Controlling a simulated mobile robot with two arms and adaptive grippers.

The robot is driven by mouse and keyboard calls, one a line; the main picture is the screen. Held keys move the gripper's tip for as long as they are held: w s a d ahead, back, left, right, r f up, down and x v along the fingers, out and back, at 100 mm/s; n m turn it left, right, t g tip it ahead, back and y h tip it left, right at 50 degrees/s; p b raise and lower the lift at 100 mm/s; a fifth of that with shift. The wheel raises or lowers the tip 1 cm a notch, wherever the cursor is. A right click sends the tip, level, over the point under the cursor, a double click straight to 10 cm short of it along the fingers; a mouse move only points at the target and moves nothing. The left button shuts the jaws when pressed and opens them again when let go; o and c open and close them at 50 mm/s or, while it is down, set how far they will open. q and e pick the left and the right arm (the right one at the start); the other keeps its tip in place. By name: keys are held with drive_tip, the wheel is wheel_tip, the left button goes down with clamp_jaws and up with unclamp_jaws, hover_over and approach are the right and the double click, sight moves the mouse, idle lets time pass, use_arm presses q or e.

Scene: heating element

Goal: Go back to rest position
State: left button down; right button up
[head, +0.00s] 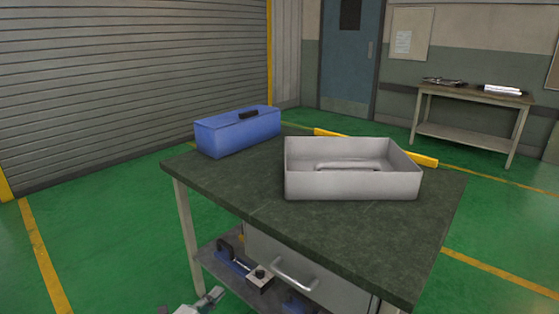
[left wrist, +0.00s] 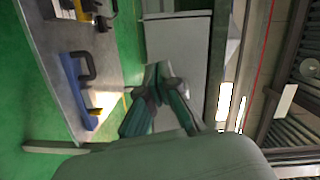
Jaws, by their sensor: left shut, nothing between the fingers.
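My left gripper (head: 208,302) shows only partly at the bottom edge of the head view, low in front of the workbench (head: 240,187). In the left wrist view its fingers (left wrist: 158,82) are together, with nothing held between them. The grey front of the bench's drawer unit (left wrist: 180,45) lies beyond the fingertips; I cannot tell the exact gap. My right gripper is in neither view.
An open grey metal tray (head: 350,187) and a closed blue toolbox (head: 238,135) stand on the workbench. Tools (head: 240,266) lie on its lower shelf. A second table (head: 475,93) stands at the back right. Green floor is clear to the left.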

use_arm(q)
drive_tip(key=s+a+f+n+g+y, duration=0.2)
drive_tip(key=s+f+n+g+y, duration=0.2)
drive_tip(key=s+f+n, duration=0.65)
drive_tip(key=s+a+f+n+g+y, duration=0.3)
drive_tip(key=s+f+n+g+y, duration=0.15)
drive_tip(key=s+f, duration=1)
drive_tip(key=s+d+f+n+g, duration=0.2)
drive_tip(key=s+f+g, duration=0.15)
drive_tip(key=s, duration=0.25)
drive_tip(key=s+d+f+n+g, duration=0.2)
drive_tip(key=s+f, duration=0.2)
drive_tip(key=s, duration=0.3)
drive_tip(key=s+a+r+p, duration=0.2)
drive_tip(key=s+a+p, duration=0.1)
drive_tip(key=s+p, duration=1.1)
drive_tip(key=shift+s+a+g+p, duration=0.2)
drive_tip(key=shift+g+p, duration=0.1)
drive_tip(key=shift+p, duration=0.5)
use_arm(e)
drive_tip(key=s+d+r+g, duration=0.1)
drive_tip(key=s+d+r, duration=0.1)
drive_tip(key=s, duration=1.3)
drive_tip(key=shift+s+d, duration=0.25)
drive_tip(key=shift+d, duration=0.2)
